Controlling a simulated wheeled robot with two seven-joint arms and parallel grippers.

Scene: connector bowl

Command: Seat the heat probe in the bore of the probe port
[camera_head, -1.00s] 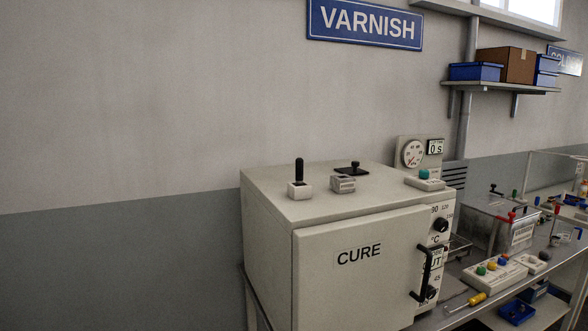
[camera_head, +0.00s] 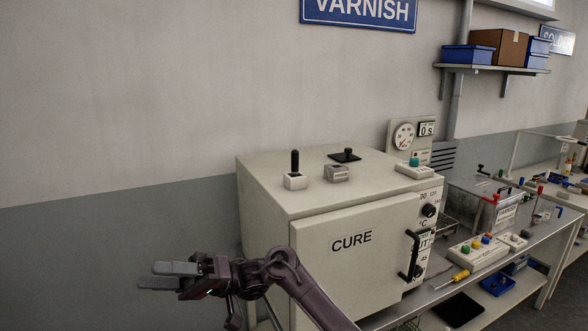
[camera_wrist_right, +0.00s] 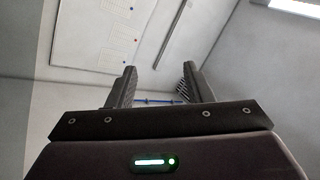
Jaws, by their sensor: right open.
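An upright black handle (camera_head: 295,160), which looks like the heat probe, stands in a white block (camera_head: 295,182) on top of the CURE oven (camera_head: 330,222). To its right a small grey block (camera_head: 337,174), possibly the probe port, sits on the oven top; its bore cannot be made out. My right gripper (camera_head: 150,276) is left of the oven, in front of the wall and well apart from the probe. In the right wrist view its fingers (camera_wrist_right: 158,84) are spread with nothing between them. My left gripper is not in view.
A black knob on a dark plate (camera_head: 345,155) and a box with a green button (camera_head: 414,168) are also on the oven top. The oven door with its black handle (camera_head: 414,254) is shut. A yellow screwdriver (camera_head: 452,279) lies on the bench. The wall area left of the oven is clear.

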